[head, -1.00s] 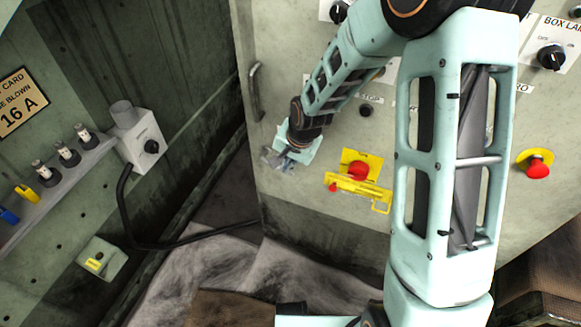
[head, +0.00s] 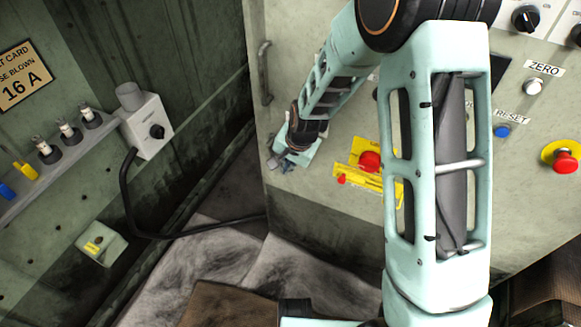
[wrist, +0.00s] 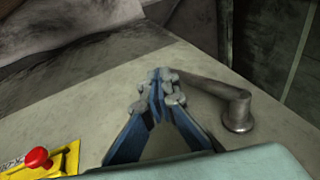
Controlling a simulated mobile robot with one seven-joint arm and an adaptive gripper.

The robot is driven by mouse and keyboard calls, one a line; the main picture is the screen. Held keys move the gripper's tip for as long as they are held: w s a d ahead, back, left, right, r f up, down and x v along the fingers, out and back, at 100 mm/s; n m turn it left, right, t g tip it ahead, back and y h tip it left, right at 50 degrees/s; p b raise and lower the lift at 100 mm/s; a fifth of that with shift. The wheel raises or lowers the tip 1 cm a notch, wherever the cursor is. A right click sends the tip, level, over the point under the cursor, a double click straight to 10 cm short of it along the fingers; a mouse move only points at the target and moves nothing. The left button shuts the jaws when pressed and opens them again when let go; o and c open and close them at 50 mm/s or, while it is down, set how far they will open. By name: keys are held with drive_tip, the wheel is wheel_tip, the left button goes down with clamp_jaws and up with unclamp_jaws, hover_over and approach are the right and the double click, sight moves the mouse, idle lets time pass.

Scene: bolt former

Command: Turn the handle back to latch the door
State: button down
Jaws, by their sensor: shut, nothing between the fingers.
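A grey metal lever handle (wrist: 210,88) shows in the wrist view on the pale door panel (wrist: 90,85). Its round pivot (wrist: 238,118) is at the right, and its arm runs up and left to my fingertips. My gripper (wrist: 160,88) is shut with nothing between its blue fingers. The fingertips are beside the lever's free end; I cannot tell whether they touch. In the head view my gripper (head: 280,161) is low on the panel near its left edge, where the wrist and fingers mostly hide the lever.
A vertical pull handle (head: 265,72) is above my gripper on the same panel. A red button on a yellow plate (head: 369,162) lies to the right, partly behind my arm. A grey switch box (head: 150,128) with a black cable stands on the left wall.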

drive_tip(key=shift+w+a+f+b, duration=0.3)
drive_tip(key=shift+a+f+b, duration=0.45)
drive_tip(key=shift+b, duration=0.3)
drive_tip(key=shift+w+a+f+t+y+b, duration=0.15)
drive_tip(key=shift+a+t+y+b, duration=0.15)
drive_tip(key=shift+y+b, duration=0.4)
drive_tip(key=shift+a, duration=0.1)
